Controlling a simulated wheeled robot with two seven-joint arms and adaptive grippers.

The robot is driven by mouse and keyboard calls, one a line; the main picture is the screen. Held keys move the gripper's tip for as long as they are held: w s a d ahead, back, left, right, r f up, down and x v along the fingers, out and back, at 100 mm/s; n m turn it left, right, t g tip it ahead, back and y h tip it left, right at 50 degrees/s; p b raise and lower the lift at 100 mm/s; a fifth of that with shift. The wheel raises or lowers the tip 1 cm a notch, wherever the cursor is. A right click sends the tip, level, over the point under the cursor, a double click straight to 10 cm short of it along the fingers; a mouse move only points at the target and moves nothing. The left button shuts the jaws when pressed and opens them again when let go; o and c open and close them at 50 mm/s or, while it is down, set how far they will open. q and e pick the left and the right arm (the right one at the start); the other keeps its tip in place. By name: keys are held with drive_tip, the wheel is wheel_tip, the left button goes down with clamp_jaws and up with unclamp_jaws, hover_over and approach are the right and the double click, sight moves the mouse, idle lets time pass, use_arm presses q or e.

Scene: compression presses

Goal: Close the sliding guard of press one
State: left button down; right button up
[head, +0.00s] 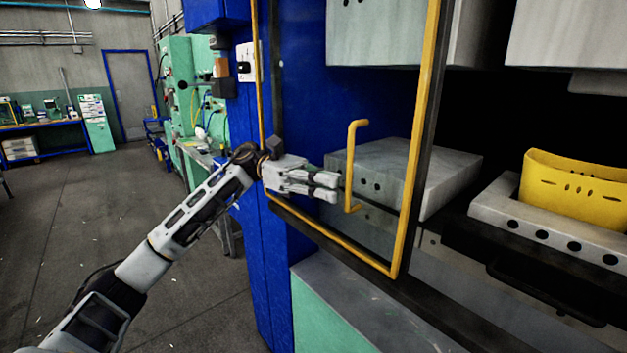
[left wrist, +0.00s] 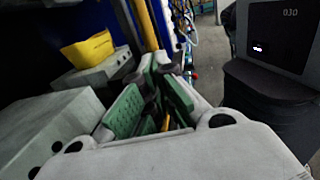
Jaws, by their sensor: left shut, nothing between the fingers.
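The sliding guard (head: 415,150) of the press is a yellow-edged frame with a see-through pane, over the left part of the press opening. Its yellow bar handle (head: 353,165) stands upright on the pane. My left gripper (head: 338,187) is shut and empty, with its fingertips close beside the handle's left side; I cannot tell whether they touch. In the left wrist view the green-padded fingers (left wrist: 160,88) point away, with a yellow bar partly hidden behind them. My right gripper is not in view.
Right of the guard's edge, the opening shows a yellow curved part (head: 572,190) on a grey block (head: 540,235) with holes. Another grey block (head: 425,170) sits behind the guard. A blue column (head: 300,90) stands left. Open floor (head: 90,210) lies further left.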

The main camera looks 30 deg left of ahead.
use_arm(q)
drive_tip(key=shift+s+d, duration=0.1)
drive_tip(key=shift+d, duration=0.4)
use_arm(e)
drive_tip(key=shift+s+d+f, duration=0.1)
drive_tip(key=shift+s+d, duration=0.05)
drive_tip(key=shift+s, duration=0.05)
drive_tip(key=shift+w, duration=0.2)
use_arm(q)
drive_tip(key=shift+d, duration=0.1)
